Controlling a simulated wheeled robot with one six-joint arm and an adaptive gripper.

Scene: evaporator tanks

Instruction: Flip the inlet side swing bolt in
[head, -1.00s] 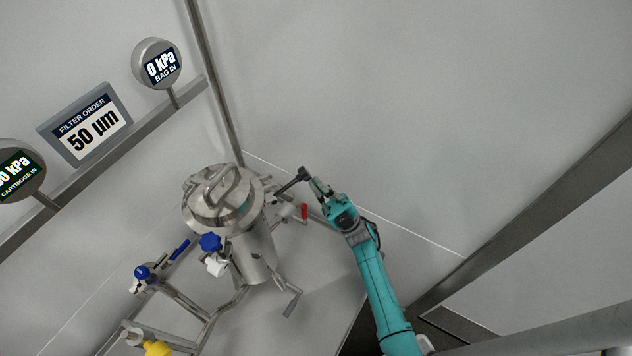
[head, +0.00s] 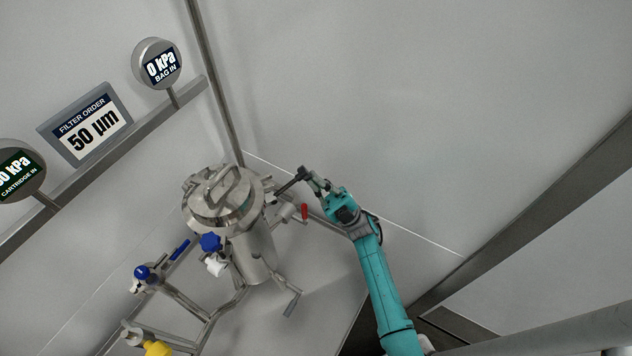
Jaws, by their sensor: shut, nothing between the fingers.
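A steel filter vessel (head: 252,240) with a round lid and an arched handle (head: 222,190) stands left of my arm. A dark swing bolt (head: 288,185) sticks outward from the lid's right edge, with a thick knob (head: 304,173) at its outer end. My gripper (head: 312,181) is right beside this knob, at its right and slightly below. Its fingers are shut and empty; whether they touch the knob cannot be told. Another steel rod with a crosspiece (head: 292,301) hangs out low at the vessel's front right. No label shows which side is the inlet.
A red-handled valve (head: 304,212) sits just below the bolt. A blue knob (head: 210,242) is at the vessel's front, and a blue-handled valve (head: 142,272) and yellow part (head: 157,348) are on pipes at lower left. The wall right of my gripper is clear.

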